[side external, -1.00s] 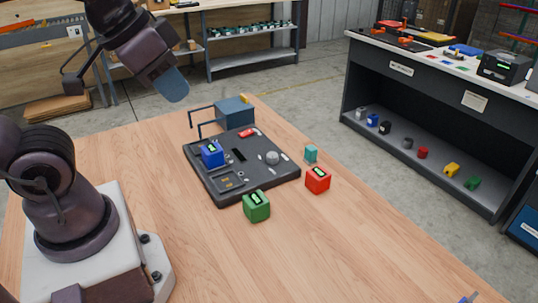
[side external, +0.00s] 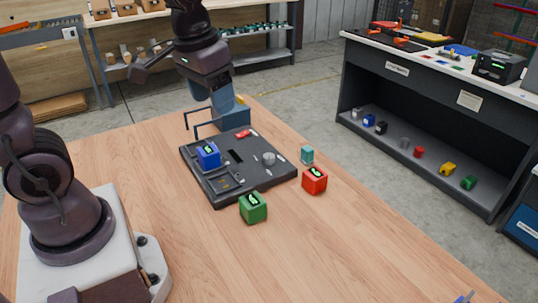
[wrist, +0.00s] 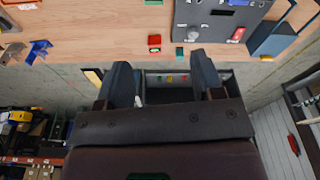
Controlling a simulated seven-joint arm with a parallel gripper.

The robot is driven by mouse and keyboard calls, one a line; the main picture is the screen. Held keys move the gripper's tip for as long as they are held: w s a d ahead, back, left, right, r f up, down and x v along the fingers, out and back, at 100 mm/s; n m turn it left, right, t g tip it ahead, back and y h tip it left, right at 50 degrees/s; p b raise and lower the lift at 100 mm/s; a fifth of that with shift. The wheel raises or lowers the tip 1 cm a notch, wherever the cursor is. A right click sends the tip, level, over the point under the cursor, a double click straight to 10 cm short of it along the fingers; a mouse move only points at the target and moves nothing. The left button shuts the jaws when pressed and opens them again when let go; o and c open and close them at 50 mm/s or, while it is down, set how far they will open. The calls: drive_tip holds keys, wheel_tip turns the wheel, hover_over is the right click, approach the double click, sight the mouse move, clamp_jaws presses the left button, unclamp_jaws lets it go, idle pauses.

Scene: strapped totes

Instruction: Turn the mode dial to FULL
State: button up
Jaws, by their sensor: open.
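The mode dial appears to be the round grey knob (side external: 268,158) on the right part of a dark panel (side external: 222,196) lying on the table. It also shows in the wrist view (wrist: 193,33). Its markings are too small to read. A red part (side external: 243,134) sits on the panel's back edge, and a blue block (side external: 208,155) stands on its left part. My gripper (side external: 216,101) is above the panel's far side, apart from the dial, and overlaps the blue box behind in the picture. In the wrist view its two fingers (wrist: 163,78) are apart with nothing between them.
Green (side external: 253,207), red (side external: 314,180) and teal (side external: 307,155) blocks stand on the table in front and right of the panel. A blue box (side external: 235,116) with a thin dark frame stands behind it. The front of the table is mostly clear.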

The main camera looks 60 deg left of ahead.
drive_tip(key=w+a+f+n+g, duration=0.2)
drive_tip(key=w+a+f+n, duration=0.1)
drive_tip(key=w+a+f, duration=0.4)
drive_tip(key=n, duration=0.7)
hover_over(269, 155)
wheel_tip(269, 155, down, 8)
wheel_tip(269, 155, down, 12)
drive_tip(key=shift+d+f, duration=0.1)
drive_tip(key=c, duration=0.9)
